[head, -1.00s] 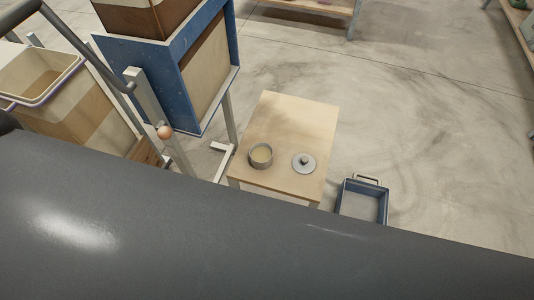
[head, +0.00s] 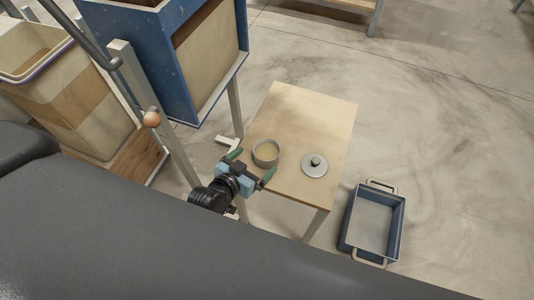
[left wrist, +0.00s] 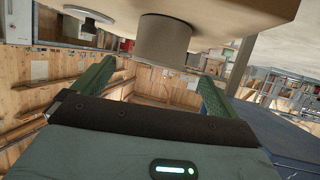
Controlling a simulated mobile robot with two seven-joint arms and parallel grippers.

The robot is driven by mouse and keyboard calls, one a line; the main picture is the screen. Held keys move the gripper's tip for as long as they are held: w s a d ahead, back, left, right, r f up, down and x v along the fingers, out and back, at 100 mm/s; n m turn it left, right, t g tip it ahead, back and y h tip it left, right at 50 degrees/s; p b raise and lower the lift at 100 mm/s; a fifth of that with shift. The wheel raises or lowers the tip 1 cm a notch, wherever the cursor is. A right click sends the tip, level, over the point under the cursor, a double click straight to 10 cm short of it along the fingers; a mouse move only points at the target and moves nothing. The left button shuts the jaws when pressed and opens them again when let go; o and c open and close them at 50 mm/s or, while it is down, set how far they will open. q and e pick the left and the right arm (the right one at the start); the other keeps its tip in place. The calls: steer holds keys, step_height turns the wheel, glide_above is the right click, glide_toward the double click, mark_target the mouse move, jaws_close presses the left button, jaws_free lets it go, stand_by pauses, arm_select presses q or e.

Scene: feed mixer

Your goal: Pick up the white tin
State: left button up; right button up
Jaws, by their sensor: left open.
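The white tin (head: 265,153) looks pale grey-white and stands upright and open on the small wooden table, with beige contents showing inside. Its round lid (head: 314,167) with a dark knob lies beside it to the right. My left gripper (head: 252,165) is open at the table's near left edge, its green fingers pointing toward the tin and spread to either side of it. In the left wrist view the tin (left wrist: 163,38) appears beyond the fingertips, between the two fingers, with nothing gripped. The lid also shows there (left wrist: 88,14). My right gripper is not in view.
The wooden table (head: 311,110) has bare room behind the tin. A blue hopper on legs (head: 165,60) stands close on the left, with a lever post (head: 150,90). A blue tray with handles (head: 373,225) sits on the floor at right.

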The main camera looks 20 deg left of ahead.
mark_target(266, 152)
arm_select(q)
steer(key=shift+f+b+x, duration=0.15)
steer(key=shift+b+x, duration=0.15)
steer(key=shift+x, duration=1.6)
steer(key=shift+f+b+x, duration=0.2)
steer(key=shift+b+x, duration=0.1)
steer(key=shift+x, duration=1.6)
steer(key=shift+s+r, duration=0.1)
steer(key=shift+s, duration=0.05)
steer(key=shift+c, duration=0.4)
steer(key=c, duration=1.1)
steer(key=shift+o, duration=0.2)
steer(key=shift+r, duration=0.1)
